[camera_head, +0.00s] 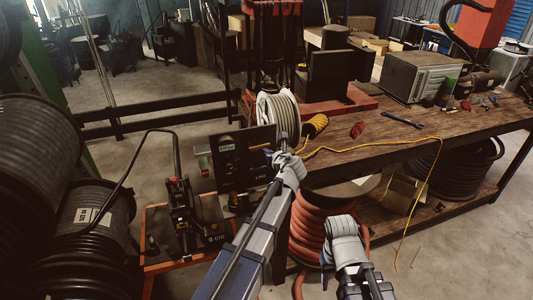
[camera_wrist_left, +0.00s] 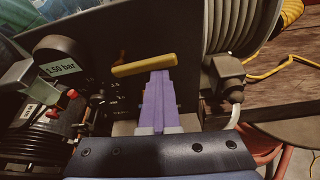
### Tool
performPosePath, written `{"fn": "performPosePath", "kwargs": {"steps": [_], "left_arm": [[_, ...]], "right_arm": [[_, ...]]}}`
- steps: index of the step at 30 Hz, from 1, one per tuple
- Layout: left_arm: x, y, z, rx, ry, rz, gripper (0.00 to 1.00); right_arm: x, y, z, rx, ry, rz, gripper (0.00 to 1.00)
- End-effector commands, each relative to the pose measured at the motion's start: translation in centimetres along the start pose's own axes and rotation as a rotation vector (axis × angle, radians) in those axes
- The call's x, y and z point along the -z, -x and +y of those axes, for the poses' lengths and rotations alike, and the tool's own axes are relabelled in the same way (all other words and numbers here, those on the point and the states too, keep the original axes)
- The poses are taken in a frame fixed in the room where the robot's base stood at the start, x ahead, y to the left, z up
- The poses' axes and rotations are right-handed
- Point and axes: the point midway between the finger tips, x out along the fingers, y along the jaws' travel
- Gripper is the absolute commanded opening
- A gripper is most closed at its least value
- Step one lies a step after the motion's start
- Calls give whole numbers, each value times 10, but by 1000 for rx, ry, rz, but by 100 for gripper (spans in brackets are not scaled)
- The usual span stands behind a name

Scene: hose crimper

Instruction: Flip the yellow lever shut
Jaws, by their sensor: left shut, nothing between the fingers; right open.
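The yellow lever (camera_wrist_left: 145,65) shows in the left wrist view as a short bar on the dark panel (camera_wrist_left: 105,35), lying nearly level with its right end slightly higher. My left gripper (camera_wrist_left: 160,76) has purple fingers closed together with nothing between them. Their tips are at the lower edge of the lever's right half; I cannot tell whether they touch it. In the head view my left gripper (camera_head: 270,151) is at the front of the dark crimper box (camera_head: 240,174), partly hidden by my wrist. My right gripper (camera_head: 326,265) is low at the bottom centre, its jaws mostly hidden.
A round gauge reading 1.50 bar (camera_wrist_left: 60,56) is left of the lever. A hose reel (camera_head: 278,112) and a yellow coil (camera_head: 315,125) sit right of the box on the wooden bench (camera_head: 440,125). Orange hose (camera_head: 310,225) is coiled below. Black reels (camera_head: 45,150) stand left.

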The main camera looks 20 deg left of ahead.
Motion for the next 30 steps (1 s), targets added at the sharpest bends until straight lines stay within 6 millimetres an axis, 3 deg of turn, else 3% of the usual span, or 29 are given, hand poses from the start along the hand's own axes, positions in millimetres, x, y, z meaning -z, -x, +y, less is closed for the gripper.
{"fn": "performPosePath", "kwargs": {"steps": [1, 11, 12, 21, 30], "left_arm": [[-6, -6, -5, 6, -27, -34, 0], [45, -19, -17, 4, 7, 13, 0], [36, -2, -13, 6, 6, 12, 0], [40, 55, -8, 6, 7, 14, 0], [43, 84, -6, 3, 8, 14, 0]], "right_arm": [[0, -4, 0, 0, 0, 0, 50], [3, -47, -4, 0, -1, 0, 50], [2, -33, -3, 0, -1, 0, 50], [1, -15, -1, 0, 0, 0, 50], [0, -7, -1, 0, 0, 0, 50]]}}
